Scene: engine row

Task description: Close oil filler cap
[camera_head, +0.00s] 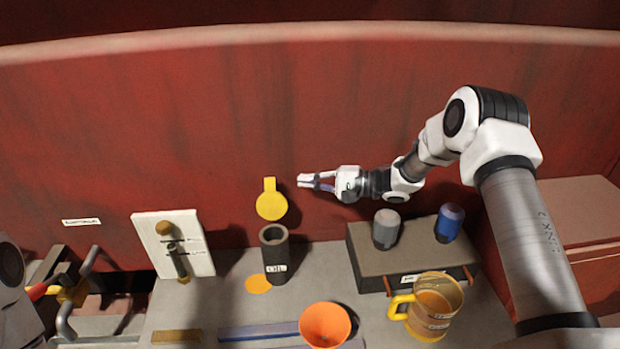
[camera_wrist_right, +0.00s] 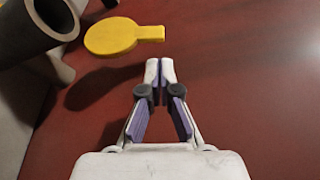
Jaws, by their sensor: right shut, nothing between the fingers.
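The yellow oil filler cap (camera_head: 271,205) is a round disc with a tab, standing open above and behind the filler neck. It also shows in the right wrist view (camera_wrist_right: 110,37), its tab pointing right. The dark, open-topped filler neck marked OIL (camera_head: 274,258) stands below the cap; its mouth shows in the wrist view (camera_wrist_right: 36,25). My right gripper (camera_head: 303,181) is shut and empty, to the right of the cap and apart from it. In the wrist view its fingertips (camera_wrist_right: 160,70) meet just below the cap's tab. My left gripper is out of view.
A dark box (camera_head: 370,268) with a grey cap (camera_head: 386,229) and a blue cap (camera_head: 449,223) stands right of the neck. An orange funnel (camera_head: 325,324) and yellow jug (camera_head: 437,303) stand in front. A dipstick panel (camera_head: 199,236) is left. The red wall rises behind.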

